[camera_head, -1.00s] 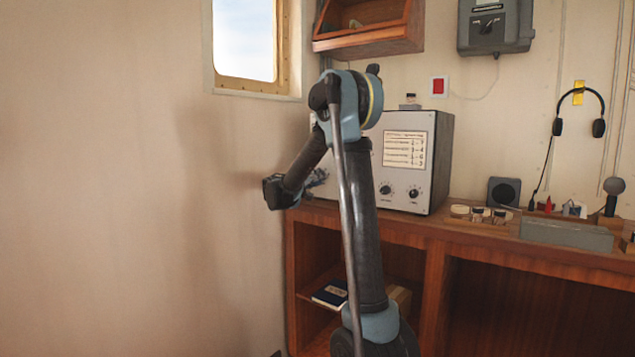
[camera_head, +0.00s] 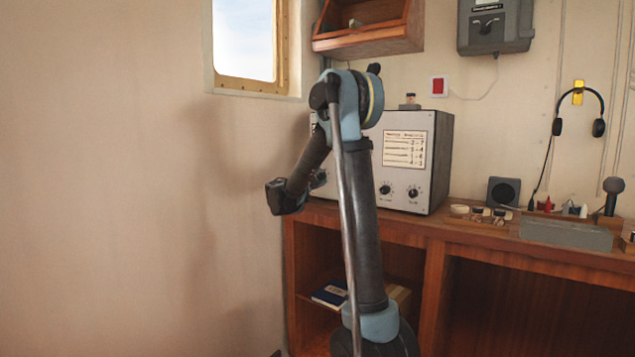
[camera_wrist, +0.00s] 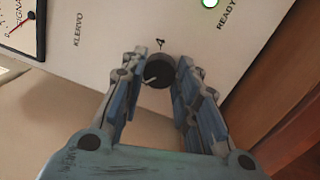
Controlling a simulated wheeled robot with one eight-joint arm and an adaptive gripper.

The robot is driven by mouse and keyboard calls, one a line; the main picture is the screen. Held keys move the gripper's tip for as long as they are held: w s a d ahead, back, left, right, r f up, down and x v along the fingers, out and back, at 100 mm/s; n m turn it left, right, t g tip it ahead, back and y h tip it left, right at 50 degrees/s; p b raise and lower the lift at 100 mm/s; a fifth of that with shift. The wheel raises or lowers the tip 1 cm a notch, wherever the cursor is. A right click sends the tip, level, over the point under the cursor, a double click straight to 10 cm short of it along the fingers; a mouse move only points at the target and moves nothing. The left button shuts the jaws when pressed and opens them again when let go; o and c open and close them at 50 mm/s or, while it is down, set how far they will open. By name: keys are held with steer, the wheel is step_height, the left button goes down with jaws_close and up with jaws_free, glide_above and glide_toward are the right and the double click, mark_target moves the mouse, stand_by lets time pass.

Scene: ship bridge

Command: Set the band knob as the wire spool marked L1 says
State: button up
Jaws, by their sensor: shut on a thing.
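In the wrist view, a round black knob (camera_wrist: 157,71) with a pale pointer line sits on a light front panel. My gripper (camera_wrist: 160,66) is shut on this knob, with a finger at either side. A small mark beside the knob is too unclear to read. In the head view, the radio cabinet (camera_head: 437,150) stands on the desk, with two more black knobs and a printed chart (camera_head: 404,149) on its front. My arm hides the cabinet's left part. Small spools (camera_head: 478,213) stand on the desk to its right; their marks are too small to read.
A small item (camera_head: 410,102) sits on the cabinet. A speaker (camera_head: 503,191), a grey tray (camera_head: 565,232) and a microphone (camera_head: 613,194) are farther right. The wall is close on the left.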

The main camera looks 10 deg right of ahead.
steer(key=shift+s+f+n+t, duration=0.15)
steer(key=shift+n+t, duration=0.15)
steer(key=shift+n, duration=1.8)
steer(key=o, duration=1.1)
steer(key=v, duration=1.1)
steer(key=shift+s+a, duration=0.3)
